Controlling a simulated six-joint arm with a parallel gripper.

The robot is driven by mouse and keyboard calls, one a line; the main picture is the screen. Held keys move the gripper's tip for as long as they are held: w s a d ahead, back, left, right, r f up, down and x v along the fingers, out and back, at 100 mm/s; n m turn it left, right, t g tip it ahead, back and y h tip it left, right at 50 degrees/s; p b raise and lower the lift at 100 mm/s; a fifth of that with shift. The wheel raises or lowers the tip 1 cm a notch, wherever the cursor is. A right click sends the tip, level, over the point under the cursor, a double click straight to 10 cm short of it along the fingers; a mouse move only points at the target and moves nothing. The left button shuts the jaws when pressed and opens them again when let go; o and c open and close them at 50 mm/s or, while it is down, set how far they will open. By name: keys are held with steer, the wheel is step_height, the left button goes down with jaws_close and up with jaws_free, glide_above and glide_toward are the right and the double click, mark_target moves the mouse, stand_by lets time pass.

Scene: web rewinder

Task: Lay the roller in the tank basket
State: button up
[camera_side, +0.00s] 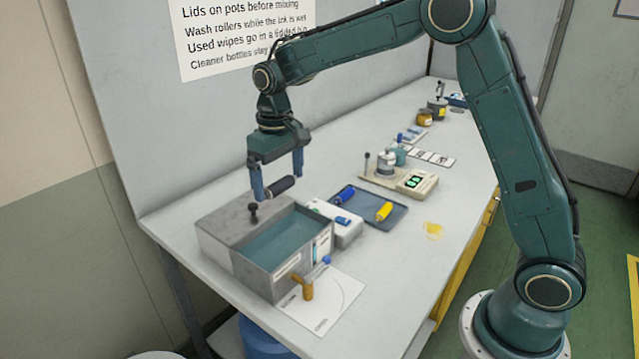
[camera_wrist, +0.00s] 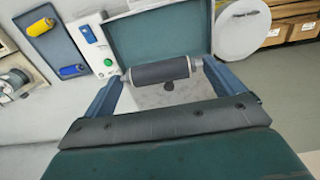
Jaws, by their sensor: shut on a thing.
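My gripper (camera_side: 279,190) is shut on a dark grey roller (camera_side: 282,185), which lies level between its two blue fingers. In the wrist view the roller (camera_wrist: 160,70) spans the gap between the fingers. The grey tank (camera_side: 321,257) stands below on the bench, with teal liquid or a teal floor in its open part (camera_side: 283,238). The roller is above the tank's back, near a black knob (camera_side: 253,209) on the grey top. The wrist view shows the tank's teal opening (camera_wrist: 160,32) just beyond the roller. I cannot make out a separate basket inside.
A white box (camera_side: 345,232) with buttons stands right of the tank, beside a blue-grey tray (camera_side: 365,207) holding a blue roller (camera_side: 345,194) and a yellow roller (camera_side: 384,211). A brown tap (camera_side: 307,288) sticks out in front of the tank.

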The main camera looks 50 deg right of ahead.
step_height(320, 180, down, 18)
steer(key=shift+r, duration=0.15)
stand_by(0.7)
steer(key=o, duration=0.7)
steer(key=shift+r, duration=6)
steer(key=shift+r, duration=0.1)
